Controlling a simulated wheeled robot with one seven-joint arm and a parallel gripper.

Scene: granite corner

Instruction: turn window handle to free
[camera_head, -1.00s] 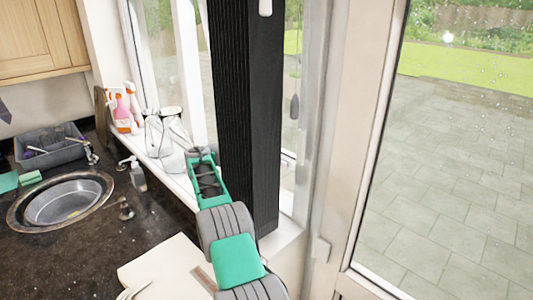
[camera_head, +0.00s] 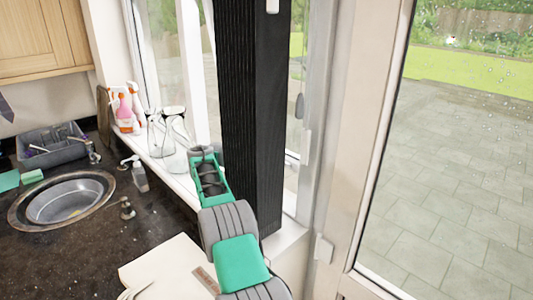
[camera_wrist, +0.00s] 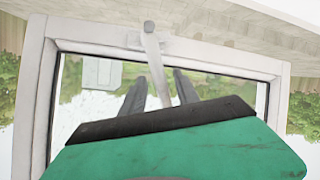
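The window handle (camera_wrist: 158,70) is a pale grey lever at the top middle of the wrist view. Its round pivot is on the white window frame (camera_wrist: 80,34), and the lever slants down in the picture, slightly to the right. My gripper (camera_wrist: 160,77) is open, with one dark finger on each side of the lever in the picture. I cannot tell whether either finger touches it. The lever's lower end is hidden behind the dark edge of my green gripper body. In the head view my gripper is out of sight, and I cannot pick out the handle with certainty.
Clear glass bottles (camera_head: 174,135) and spray bottles (camera_head: 126,109) stand on the window sill. A round sink (camera_head: 66,199) and a grey dish rack (camera_head: 50,146) are on the dark counter at left. A glazed door (camera_head: 450,170) is at right.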

